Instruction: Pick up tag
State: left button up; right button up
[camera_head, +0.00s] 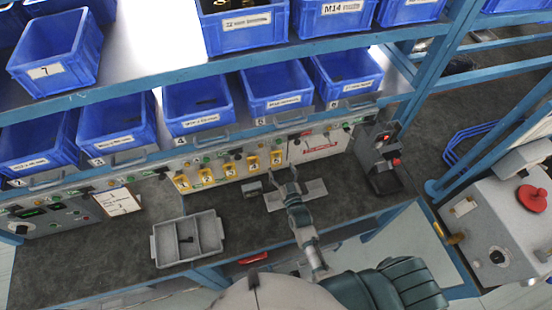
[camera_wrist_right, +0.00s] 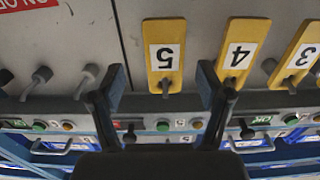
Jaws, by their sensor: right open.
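Several yellow tags with black numbers on white labels hang in a row on the bench's back panel. The tag marked 5 (camera_head: 277,158) is at the right end of the row in the head view. In the wrist view, upside down, tag 5 (camera_wrist_right: 164,56) hangs from a hook, with tag 4 (camera_wrist_right: 238,54) and tag 3 (camera_wrist_right: 301,52) to its right. My right gripper (camera_head: 285,173) is open and empty just in front of the panel. In the wrist view its fingers (camera_wrist_right: 162,82) stand apart, with tag 5 between them in the picture. My left gripper is out of view.
Bare hooks (camera_wrist_right: 40,76) sit beside tag 5. A grey divided tray (camera_head: 188,238) stands on the bench, left of my arm. Blue bins (camera_head: 198,105) line the shelf above.

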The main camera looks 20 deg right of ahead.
aim_at(277, 160)
jog(key=w, duration=0.3)
jog(key=w+p, duration=0.1)
jog(key=shift+w+a+r, duration=0.2)
jog(key=shift+a+r, duration=0.1)
jog(key=shift+r, duration=0.05)
jog(key=shift+w+a+f, duration=0.1)
jog(key=shift+w, duration=0.45)
jog(key=shift+s, duration=0.1)
jog(key=c, duration=1.2)
